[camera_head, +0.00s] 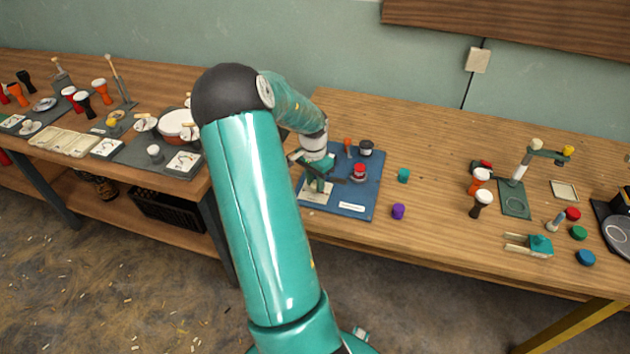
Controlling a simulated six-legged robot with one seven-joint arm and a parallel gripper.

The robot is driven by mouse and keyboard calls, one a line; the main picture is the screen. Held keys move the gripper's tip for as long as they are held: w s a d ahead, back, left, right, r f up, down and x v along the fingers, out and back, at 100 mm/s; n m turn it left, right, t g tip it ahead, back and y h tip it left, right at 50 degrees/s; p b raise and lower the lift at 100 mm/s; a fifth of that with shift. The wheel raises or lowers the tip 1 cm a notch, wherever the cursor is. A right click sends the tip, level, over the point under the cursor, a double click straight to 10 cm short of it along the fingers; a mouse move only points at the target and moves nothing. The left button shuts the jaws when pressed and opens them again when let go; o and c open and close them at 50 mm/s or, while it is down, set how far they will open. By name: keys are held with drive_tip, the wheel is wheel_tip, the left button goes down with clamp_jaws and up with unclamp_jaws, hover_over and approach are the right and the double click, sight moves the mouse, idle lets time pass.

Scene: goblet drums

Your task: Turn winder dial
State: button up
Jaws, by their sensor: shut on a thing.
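The blue board (360,202) lies on the right-hand workbench and bears a small winder station. My gripper (318,186) points down over its left front part. It is shut on a small part there, which I take as the winder dial; the fingers and my wrist hide most of it, so its angle cannot be told. A white card (317,197) lies at the gripper's foot. A red-topped round piece (359,170), a black round piece (365,147) and a slim orange piece (347,146) stand on the board to the right of and behind the gripper.
Farther right are small drums (481,200) and a lamp-like stand (515,190). The left bench (130,70) holds drums and trays. A gap separates the benches.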

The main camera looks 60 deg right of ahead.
sight(314, 183)
idle(0.4)
drive_tip(key=o, duration=1)
drive_tip(key=shift+c, duration=0.2)
wheel_tip(314, 183, up, 14)
drive_tip(key=shift+w, duration=0.25)
drive_tip(key=shift+d+f, duration=0.1)
